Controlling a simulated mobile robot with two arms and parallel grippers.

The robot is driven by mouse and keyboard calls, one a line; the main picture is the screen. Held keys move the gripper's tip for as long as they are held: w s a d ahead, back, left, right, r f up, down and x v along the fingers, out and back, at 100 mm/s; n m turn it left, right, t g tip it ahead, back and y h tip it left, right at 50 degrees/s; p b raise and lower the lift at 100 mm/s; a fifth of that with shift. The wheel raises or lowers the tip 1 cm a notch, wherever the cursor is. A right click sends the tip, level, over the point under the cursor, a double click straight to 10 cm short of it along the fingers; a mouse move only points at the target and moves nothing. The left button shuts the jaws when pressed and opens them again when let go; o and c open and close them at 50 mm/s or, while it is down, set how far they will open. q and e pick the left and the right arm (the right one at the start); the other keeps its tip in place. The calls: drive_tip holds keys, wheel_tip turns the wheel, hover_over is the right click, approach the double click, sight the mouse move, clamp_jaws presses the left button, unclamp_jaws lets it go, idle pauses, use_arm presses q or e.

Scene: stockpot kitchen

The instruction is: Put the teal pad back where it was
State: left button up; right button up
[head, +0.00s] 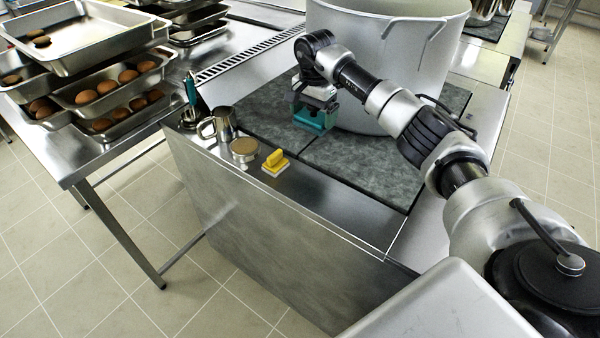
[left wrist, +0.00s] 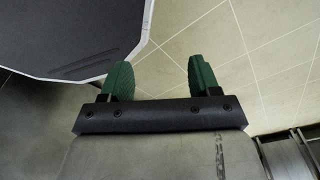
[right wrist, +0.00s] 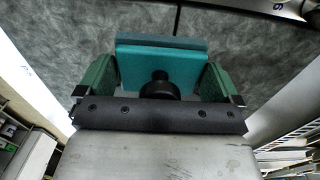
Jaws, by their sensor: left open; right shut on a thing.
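The teal pad (head: 308,122) is in my right gripper (head: 314,108), in front of the large pot and over the dark stone-patterned cooktop. In the right wrist view the teal pad (right wrist: 160,66) shows its flat block and a black knob between the green fingers of my right gripper (right wrist: 158,85), which is shut on it. Whether the pad touches the dark surface, I cannot tell. My left gripper (left wrist: 160,78) is open and empty, above the tiled floor; it is out of the head view.
A large pot (head: 352,75) stands on the cooktop (head: 355,168). On the steel ledge are a yellow block with a handle (head: 275,163), a round tin (head: 244,148), a metal pitcher (head: 221,125) and a teal-handled tool (head: 190,88). Trays of brown round items (head: 100,28) stand left.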

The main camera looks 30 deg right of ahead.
drive_tip(key=p, duration=0.3)
approach(312, 189)
drive_tip(key=w+d+r, duration=0.2)
drive_tip(key=w+d, duration=0.1)
drive_tip(key=w, duration=0.1)
drive_tip(key=s+a+f, duration=0.1)
drive_tip(key=s+a+f+p, duration=0.1)
drive_tip(key=shift+s+f, duration=0.35)
drive_tip(key=shift+s+a+f, duration=0.5)
drive_tip(key=shift+s+f, duration=0.15)
drive_tip(key=shift+f+p, duration=0.35)
drive_tip(key=shift+f, duration=0.05)
wheel_tip(312, 189, down, 2)
drive_tip(key=shift+f+p, duration=0.25)
drive_tip(key=shift+p, duration=0.2)
drive_tip(key=shift+f, duration=0.3)
use_arm(q)
drive_tip(key=s+r, duration=0.3)
drive_tip(key=r, duration=0.2)
drive_tip(key=shift+s+r, duration=0.2)
drive_tip(key=shift+s, duration=0.05)
use_arm(e)
drive_tip(key=shift+f, duration=0.1)
drive_tip(key=o, duration=0.5)
drive_tip(key=shift+c, duration=0.2)
drive_tip(key=shift+o, duration=0.2)
